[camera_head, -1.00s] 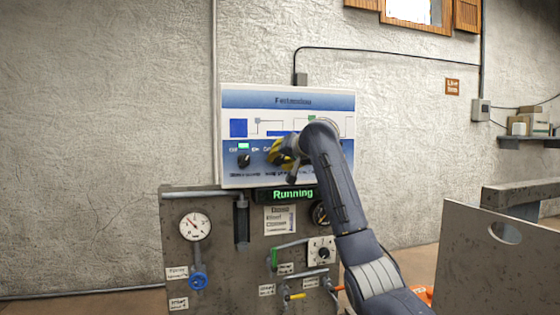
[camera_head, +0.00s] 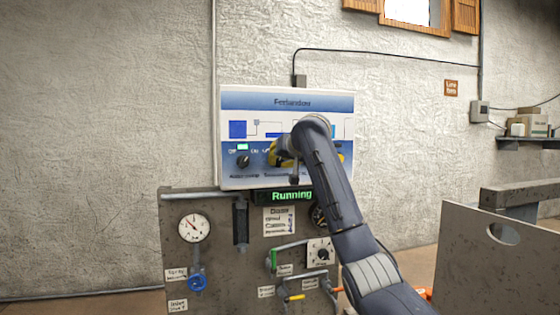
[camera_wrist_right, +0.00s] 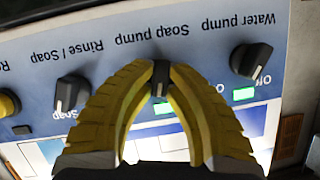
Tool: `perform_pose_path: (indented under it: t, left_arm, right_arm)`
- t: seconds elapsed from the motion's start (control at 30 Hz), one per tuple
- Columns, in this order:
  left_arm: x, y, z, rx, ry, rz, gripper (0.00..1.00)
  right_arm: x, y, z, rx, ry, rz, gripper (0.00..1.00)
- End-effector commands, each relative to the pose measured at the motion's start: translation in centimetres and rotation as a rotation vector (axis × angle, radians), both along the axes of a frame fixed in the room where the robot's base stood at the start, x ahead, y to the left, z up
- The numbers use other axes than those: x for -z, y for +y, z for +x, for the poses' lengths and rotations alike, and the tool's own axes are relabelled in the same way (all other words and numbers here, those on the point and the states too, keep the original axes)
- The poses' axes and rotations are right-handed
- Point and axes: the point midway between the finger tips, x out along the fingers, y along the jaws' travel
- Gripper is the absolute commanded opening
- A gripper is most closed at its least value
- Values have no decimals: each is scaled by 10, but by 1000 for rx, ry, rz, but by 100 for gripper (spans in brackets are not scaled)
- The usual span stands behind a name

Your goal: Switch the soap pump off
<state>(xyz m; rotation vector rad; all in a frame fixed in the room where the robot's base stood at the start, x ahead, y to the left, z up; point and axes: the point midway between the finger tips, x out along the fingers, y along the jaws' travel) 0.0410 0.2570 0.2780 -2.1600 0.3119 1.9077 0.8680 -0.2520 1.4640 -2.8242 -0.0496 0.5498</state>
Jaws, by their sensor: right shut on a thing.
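The control panel (camera_head: 290,180) on the wall is white and blue. In the right wrist view it appears upside down. The dark soap pump knob (camera_wrist_right: 160,72) sits under the "Soap pump" label. My right gripper (camera_wrist_right: 161,75) has its yellow fingers closed around this knob, its white mark facing the panel's lamps. A lit green lamp (camera_wrist_right: 162,108) is close to the knob, partly beside the fingers. My left gripper is not in view.
The water pump knob (camera_wrist_right: 250,60) and the Rinse / Soap knob (camera_wrist_right: 72,93) flank the fingers. A yellow knob (camera_wrist_right: 8,102) is farther along. Below the panel, a green "Running" display (camera_head: 291,196) is lit above a dark board with a gauge (camera_head: 194,227) and valves.

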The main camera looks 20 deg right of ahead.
Motion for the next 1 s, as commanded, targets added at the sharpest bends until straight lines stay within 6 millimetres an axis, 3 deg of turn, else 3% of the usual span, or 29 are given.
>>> perform_pose_path:
  t: [0.03, 0.6, 1.0]
  left_arm:
    - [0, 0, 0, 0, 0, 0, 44]
    - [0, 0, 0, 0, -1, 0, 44]
    - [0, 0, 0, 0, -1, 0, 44]
  right_arm:
    - [10, 4, 2, -4, 17, -51, 0]
    - [10, 4, 3, -4, 27, -559, 0]
    - [10, 3, 3, -2, 31, -760, 0]
